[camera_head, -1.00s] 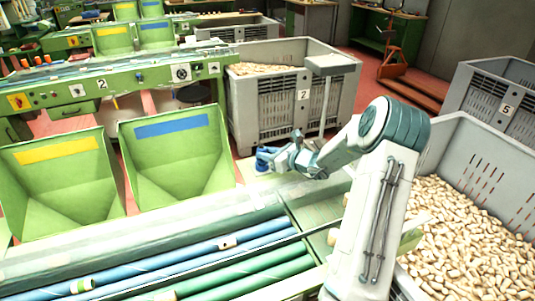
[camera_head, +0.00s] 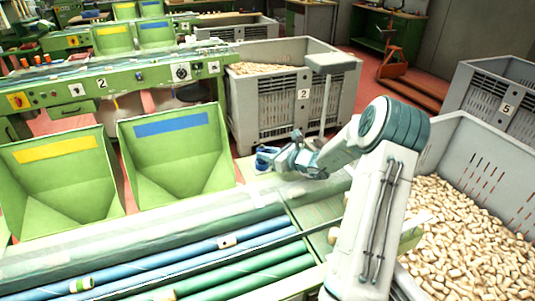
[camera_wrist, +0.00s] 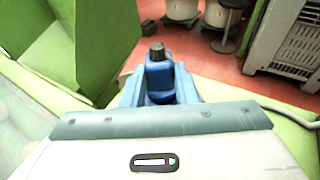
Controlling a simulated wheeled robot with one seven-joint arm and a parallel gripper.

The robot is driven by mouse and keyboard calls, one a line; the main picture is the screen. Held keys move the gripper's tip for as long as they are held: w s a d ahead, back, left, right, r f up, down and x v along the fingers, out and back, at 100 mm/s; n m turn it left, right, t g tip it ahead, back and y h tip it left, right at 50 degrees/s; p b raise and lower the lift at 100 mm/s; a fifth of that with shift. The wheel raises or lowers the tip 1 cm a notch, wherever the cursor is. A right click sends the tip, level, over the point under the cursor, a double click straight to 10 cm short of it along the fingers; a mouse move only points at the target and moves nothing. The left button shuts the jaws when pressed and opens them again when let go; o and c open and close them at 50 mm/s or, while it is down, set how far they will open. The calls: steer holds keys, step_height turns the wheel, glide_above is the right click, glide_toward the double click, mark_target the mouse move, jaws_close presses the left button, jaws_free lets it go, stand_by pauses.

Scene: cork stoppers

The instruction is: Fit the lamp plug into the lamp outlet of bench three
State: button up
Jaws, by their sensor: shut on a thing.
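My gripper (camera_wrist: 160,98) is shut on a blue plug (camera_wrist: 158,72) with a dark round tip, which points away from the wrist in the wrist view. In the head view my gripper (camera_head: 270,160) is over the far edge of the near bench (camera_head: 312,212), right of the green hopper with the blue strip. The plug is small and hard to tell from the blue fingers there. I cannot make out the lamp outlet in either view.
Green hoppers with a yellow strip (camera_head: 57,180) and a blue strip (camera_head: 180,160) stand left of my gripper. Crate 2 (camera_head: 340,105) stands beyond it. A cork-filled crate (camera_head: 480,140) is at the right. A pale cable (camera_wrist: 285,106) lies right of my gripper.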

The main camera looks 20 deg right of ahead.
steer(key=shift+f+b, duration=0.5)
steer(key=shift+f, duration=0.1)
steer(key=o, duration=1.1)
steer(key=b+v, duration=0.1)
steer(key=v, duration=1.2)
steer(key=shift+s+d+r, duration=0.1)
steer(key=shift+s+d, duration=0.05)
steer(key=shift+s, duration=0.2)
